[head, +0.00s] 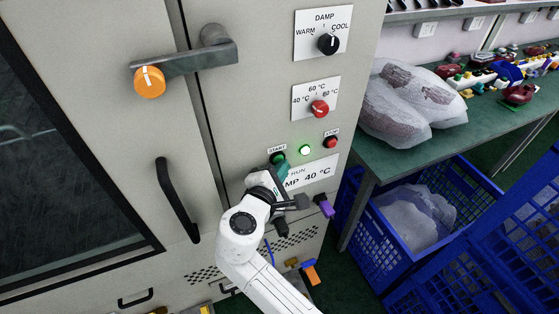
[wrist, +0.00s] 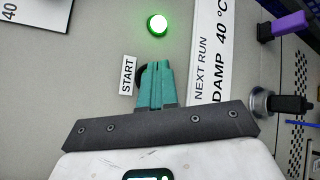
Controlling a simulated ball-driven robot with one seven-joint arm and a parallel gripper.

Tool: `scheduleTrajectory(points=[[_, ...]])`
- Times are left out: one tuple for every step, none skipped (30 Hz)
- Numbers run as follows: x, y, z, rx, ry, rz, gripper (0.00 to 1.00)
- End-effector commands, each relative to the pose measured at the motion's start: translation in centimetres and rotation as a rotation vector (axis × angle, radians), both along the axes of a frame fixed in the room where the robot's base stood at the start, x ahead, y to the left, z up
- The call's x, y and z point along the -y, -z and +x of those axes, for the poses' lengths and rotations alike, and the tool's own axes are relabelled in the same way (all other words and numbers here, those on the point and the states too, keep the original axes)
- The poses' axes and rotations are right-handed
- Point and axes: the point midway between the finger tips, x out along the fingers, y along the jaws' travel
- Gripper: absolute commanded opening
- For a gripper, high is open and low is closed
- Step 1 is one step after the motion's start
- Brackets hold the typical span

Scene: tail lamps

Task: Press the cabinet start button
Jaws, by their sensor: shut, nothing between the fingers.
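The green start button (head: 278,158) is on the cabinet's front panel, under a small START label. In the wrist view the START label (wrist: 128,75) is just left of the fingers, and a dark rim of the button (wrist: 140,76) shows beside them; the rest is hidden. My gripper (head: 283,170) is at the button's lower edge in the head view, and its teal fingers (wrist: 157,68) are shut together with nothing between them. The fingertips overlap the button in the wrist view. I cannot tell whether they touch it.
A lit green lamp (head: 305,150) and a red button (head: 331,142) sit right of the start button. Red (head: 319,109) and black (head: 328,44) knobs are above. A purple-handled part (head: 324,206) sticks out at lower right. A green table (head: 375,160) stands right.

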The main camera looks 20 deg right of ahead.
Motion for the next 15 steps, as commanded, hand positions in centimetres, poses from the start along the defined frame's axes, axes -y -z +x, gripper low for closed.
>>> scheduleTrajectory(points=[[0.0, -0.1, -0.2, -0.002, -0.001, 0.0, 0.0], [0.0, -0.1, -0.3, -0.002, -0.001, 0.0, 0.0], [0.0, -0.1, -0.5, -0.002, -0.001, 0.0, 0.0], [0.0, -0.1, -0.7, -0.001, 0.0, 0.001, 0.0], [0.0, -0.1, -0.8, -0.001, 0.0, 0.001, 0.0], [0.0, -0.1, -1.0, -0.001, 0.0, 0.001, 0.0], [0.0, -0.1, -1.2, -0.001, 0.0, 0.001, 0.0], [0.0, -0.1, -1.4, -0.001, 0.0, 0.001, 0.0], [0.0, -0.1, -1.5, -0.002, -0.001, 0.0, 0.0], [0.0, 0.0, -1.6, -0.001, -0.001, 0.0, 0.0], [0.0, 0.0, -1.6, 0.0, -0.001, 0.001, 0.0], [0.0, 0.0, -1.7, 0.0, 0.0, 0.0, 0.0], [0.0, 0.0, -1.7, 0.0, 0.0, 0.0, 0.0], [0.0, 0.0, -1.7, 0.0, 0.0, 0.0, 0.0], [0.0, 0.0, -1.7, 0.0, 0.0, 0.0, 0.0]])
